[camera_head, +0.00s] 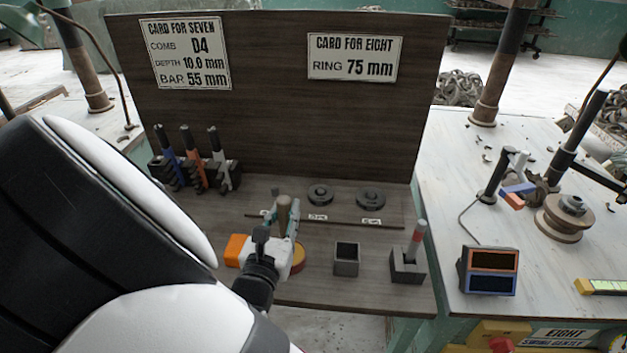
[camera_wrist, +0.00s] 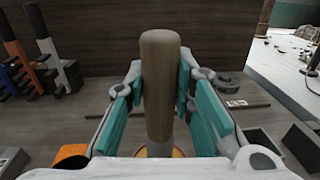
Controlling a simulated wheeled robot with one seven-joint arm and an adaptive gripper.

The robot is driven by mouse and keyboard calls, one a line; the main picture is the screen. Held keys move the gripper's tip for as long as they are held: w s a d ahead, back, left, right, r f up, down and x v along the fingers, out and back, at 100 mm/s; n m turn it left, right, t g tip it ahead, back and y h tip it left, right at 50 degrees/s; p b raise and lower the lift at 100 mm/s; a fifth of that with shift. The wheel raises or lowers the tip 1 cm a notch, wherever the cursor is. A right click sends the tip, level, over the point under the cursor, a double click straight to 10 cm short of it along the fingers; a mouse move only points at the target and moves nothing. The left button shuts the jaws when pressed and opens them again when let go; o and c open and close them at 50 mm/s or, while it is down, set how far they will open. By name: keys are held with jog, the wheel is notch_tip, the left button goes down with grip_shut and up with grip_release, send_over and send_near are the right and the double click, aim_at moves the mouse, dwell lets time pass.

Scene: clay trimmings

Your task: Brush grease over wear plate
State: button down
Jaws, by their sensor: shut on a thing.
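My gripper (camera_head: 282,232) is over the front of the wooden bench shelf (camera_head: 325,290). Its teal-padded fingers are shut on an upright wooden handle (camera_wrist: 160,75), which also shows in the head view (camera_head: 284,208). The handle's pale lower shaft goes down between the fingers, and its lower end and any bristles are hidden. A round orange-yellow pot (camera_head: 298,258) is partly visible right below the handle, mostly hidden by my gripper. I cannot tell whether the tool touches it. I cannot make out for certain which thing is the wear plate.
Left is a rack of three combs (camera_head: 192,170). Two dark rings (camera_head: 320,194) lie behind my gripper. Right are an empty square box (camera_head: 346,259) and a block holding a red-and-white stick (camera_head: 416,243). The right table bears a spool (camera_head: 562,222) and a two-colour box (camera_head: 489,270).

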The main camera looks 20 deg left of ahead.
aim_at(283, 200)
jog(key=shift+f+b, duration=0.35)
jog(key=shift+f, duration=0.25)
dwell(1.3)
jog(key=shift+r, duration=0.15)
jog(key=shift+r+p, duration=2)
jog(key=shift+r, duration=1.4)
jog(key=shift+s, duration=0.1)
